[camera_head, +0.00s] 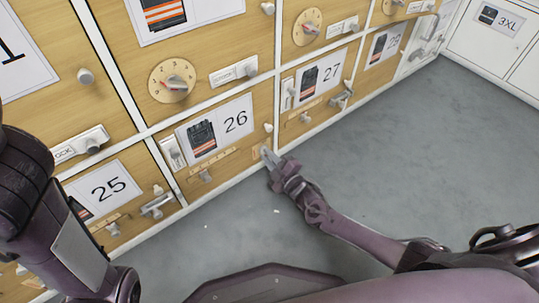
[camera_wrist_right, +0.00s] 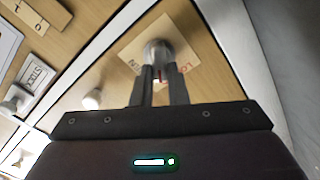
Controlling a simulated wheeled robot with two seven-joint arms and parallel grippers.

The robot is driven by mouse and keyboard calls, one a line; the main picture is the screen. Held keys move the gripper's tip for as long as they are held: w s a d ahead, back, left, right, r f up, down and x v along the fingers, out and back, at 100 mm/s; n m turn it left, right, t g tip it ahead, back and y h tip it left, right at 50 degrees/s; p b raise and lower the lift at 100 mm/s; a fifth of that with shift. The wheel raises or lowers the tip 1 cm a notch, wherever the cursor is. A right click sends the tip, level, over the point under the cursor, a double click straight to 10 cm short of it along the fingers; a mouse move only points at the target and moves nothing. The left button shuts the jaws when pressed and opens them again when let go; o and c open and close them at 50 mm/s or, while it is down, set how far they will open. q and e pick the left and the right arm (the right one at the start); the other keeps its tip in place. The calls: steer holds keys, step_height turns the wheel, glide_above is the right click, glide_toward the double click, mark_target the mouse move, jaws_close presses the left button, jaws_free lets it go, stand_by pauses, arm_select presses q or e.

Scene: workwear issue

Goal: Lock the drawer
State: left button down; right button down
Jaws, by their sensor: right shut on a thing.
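Drawer 26 (camera_head: 245,140) is a wooden front in the lower row, with a number card and a picture of a striped garment. It looks flush with its neighbours. My right gripper (camera_head: 268,157) is at the right edge of this front. In the right wrist view, my right gripper (camera_wrist_right: 160,80) is shut on a round metal lock knob (camera_wrist_right: 158,48). The knob sits on a pale square plate (camera_wrist_right: 183,43) with red "LO" letters and other letters partly hidden. The fingers cover part of the plate. My left arm shows at the left, but its gripper is out of view.
Drawer 25 (camera_head: 85,181) is to the left and drawer 27 (camera_head: 312,100) to the right. A round dial (camera_head: 172,80) is on the front above. Small knobs and latches project from the fronts. The grey floor (camera_head: 420,150) is mostly clear.

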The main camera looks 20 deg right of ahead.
steer(key=shift+a+f+n+p, duration=0.1)
steer(key=shift+f+n+p, duration=0.1)
steer(key=shift+n, duration=1.45)
steer(key=shift+a+f+n+p, duration=0.1)
steer(key=shift+n+p, duration=0.1)
steer(key=shift+n, duration=1.45)
steer(key=c, duration=1.4)
jaws_free()
steer(key=shift+c, duration=0.2)
